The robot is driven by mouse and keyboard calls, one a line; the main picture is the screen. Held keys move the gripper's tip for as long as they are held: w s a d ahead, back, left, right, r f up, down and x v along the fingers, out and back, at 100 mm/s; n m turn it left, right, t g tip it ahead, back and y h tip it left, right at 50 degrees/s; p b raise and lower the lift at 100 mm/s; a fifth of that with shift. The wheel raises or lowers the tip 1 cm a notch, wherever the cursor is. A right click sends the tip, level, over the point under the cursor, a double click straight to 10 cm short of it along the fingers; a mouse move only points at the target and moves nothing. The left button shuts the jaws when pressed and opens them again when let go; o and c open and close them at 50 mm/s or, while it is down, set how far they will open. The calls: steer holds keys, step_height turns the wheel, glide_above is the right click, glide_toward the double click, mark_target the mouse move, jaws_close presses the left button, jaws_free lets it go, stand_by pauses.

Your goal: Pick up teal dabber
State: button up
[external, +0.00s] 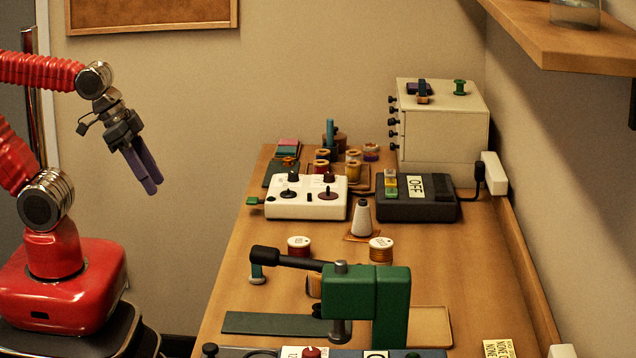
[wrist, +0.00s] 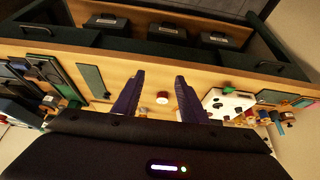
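A taller teal cylinder (external: 330,133) stands at the back among the spools; I cannot tell for sure which of the two is the dabber. My gripper (external: 150,186) has purple fingers and hangs in the air left of the table, well away from both. In the wrist view its fingers (wrist: 158,92) are apart with nothing held between them.
The green press (external: 380,300) with its black lever stands at the front. A white control box (external: 305,199) and a black box marked OFF (external: 415,203) are behind. Bare wood lies at the left-front.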

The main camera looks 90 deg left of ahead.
steer(key=n+g+h, duration=0.5)
steer(key=n+h, duration=0.9)
steer(key=n, duration=0.5)
glide_toward(257, 270)
steer(key=shift+s+a+r, duration=0.15)
steer(key=shift+r, duration=0.75)
steer(key=shift+y, duration=0.3)
steer(key=shift+x, duration=4.35)
